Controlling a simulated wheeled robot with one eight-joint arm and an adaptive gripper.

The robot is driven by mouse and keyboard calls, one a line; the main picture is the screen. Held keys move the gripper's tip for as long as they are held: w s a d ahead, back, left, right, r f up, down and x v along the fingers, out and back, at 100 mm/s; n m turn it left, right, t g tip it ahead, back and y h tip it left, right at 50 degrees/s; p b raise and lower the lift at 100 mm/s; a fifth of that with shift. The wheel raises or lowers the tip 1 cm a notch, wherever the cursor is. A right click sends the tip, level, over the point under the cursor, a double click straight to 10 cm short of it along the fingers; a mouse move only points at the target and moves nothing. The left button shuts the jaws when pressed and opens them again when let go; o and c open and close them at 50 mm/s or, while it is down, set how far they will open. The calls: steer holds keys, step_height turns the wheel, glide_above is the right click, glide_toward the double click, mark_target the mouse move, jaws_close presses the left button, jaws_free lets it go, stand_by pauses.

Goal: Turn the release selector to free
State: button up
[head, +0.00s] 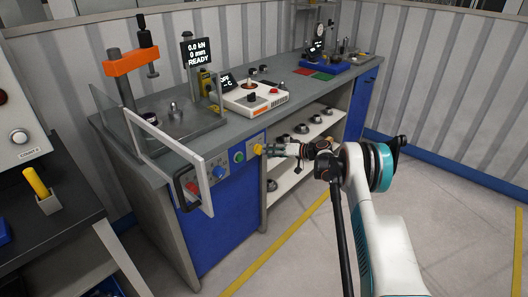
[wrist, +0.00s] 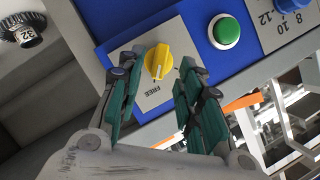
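The release selector (wrist: 158,62) is a yellow knob on a pale plate on the blue front panel of the bench. The word FREE shows upside down on the plate below it in the wrist view. A dark mark on the knob's lower part is too small to read surely. In the head view the selector (head: 257,149) is at the panel's right end. My gripper (wrist: 160,70) is open, with its green-padded fingers on either side of the knob. Gaps show between knob and fingers. My gripper (head: 273,150) also shows in the head view, right in front of the selector.
A green button (wrist: 226,32) and a blue knob (wrist: 290,4) with a numbered scale sit beside the selector. A clear guard with a black handle (head: 186,190) stands left of the panel. Open shelves with round parts (head: 300,128) lie to the right. The floor in front is clear.

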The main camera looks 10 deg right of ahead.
steer(key=v, duration=0.7)
steer(key=shift+s+d+r, duration=0.2)
steer(key=shift+s+d, duration=0.05)
steer(key=s+a+r+g+h, duration=0.1)
steer(key=s+a+r, duration=0.2)
steer(key=r, duration=0.4)
steer(key=s+a+r+g+h, duration=0.1)
steer(key=s+a+r+h, duration=0.15)
steer(key=r, duration=0.45)
steer(key=s+a+r+m+h, duration=0.15)
steer(key=s+a+r, duration=0.25)
steer(key=s+r, duration=0.75)
steer(key=s+a+r+h, duration=0.2)
steer(key=s+h, duration=0.1)
steer(key=s, duration=1.7)
steer(key=s+d+f+h, duration=0.1)
steer(key=s+f, duration=0.1)
steer(key=s, duration=0.6)
steer(key=s+d+f+h, duration=0.1)
steer(key=s+f+h, duration=0.1)
steer(key=s, duration=0.6)
steer(key=shift+s+d+f, duration=0.2)
steer(key=shift+s+f, duration=0.15)
steer(key=shift+f, duration=0.4)
